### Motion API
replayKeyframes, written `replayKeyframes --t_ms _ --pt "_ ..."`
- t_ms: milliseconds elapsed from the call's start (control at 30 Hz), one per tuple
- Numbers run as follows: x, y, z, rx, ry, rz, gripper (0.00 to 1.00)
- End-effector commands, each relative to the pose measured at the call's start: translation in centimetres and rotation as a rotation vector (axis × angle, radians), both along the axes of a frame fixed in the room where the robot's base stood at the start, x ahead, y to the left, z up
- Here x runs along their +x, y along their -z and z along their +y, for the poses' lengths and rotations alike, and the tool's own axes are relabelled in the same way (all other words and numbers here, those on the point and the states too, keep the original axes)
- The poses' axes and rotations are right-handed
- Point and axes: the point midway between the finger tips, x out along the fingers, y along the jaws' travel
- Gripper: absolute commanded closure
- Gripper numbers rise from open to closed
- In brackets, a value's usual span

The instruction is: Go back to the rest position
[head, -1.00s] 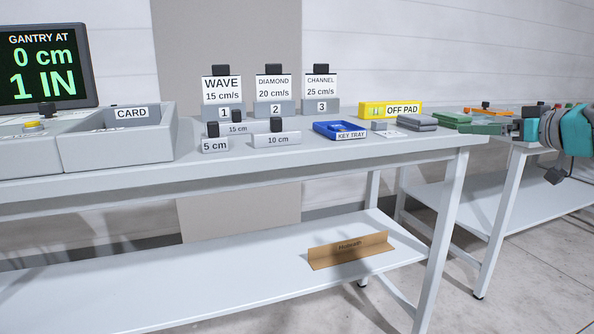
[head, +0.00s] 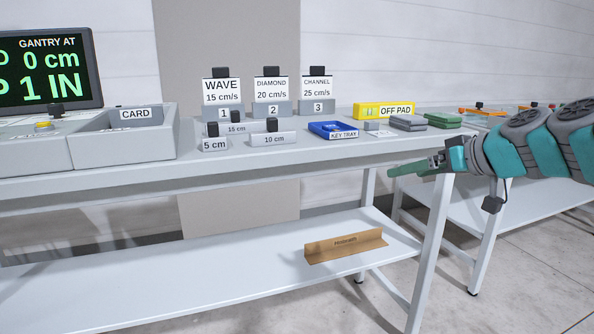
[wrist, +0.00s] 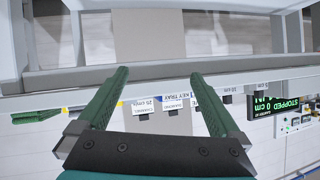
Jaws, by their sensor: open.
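My gripper (head: 407,169) is at the right in the head view, in front of the table's right end, with its green fingers pointing left. In the wrist view my gripper (wrist: 160,98) shows two green fingers spread wide apart with nothing between them. It holds nothing. My teal and grey arm reaches in from the right edge of the head view.
The white table (head: 330,153) carries a blue key tray (head: 333,129), a yellow off pad (head: 385,110), pattern cards in stands (head: 272,93), small length blocks (head: 273,138) and a grey card tray (head: 125,148). A brown angled piece (head: 345,246) lies on the lower shelf. A second table (head: 520,205) stands behind my arm.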

Motion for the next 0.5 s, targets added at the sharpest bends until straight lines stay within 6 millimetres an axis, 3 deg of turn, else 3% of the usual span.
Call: replayKeyframes --t_ms 100,233,367,500 --pt "-3.2 3.5 5.4 -0.017 -0.050 0.156 0.00" --pt "-8.7 8.9 10.5 -0.062 -0.074 0.379 0.00" --pt "-15.4 14.2 13.2 -0.139 -0.046 0.598 0.00" --pt "-23.5 19.6 13.4 -0.245 0.037 0.826 0.00"
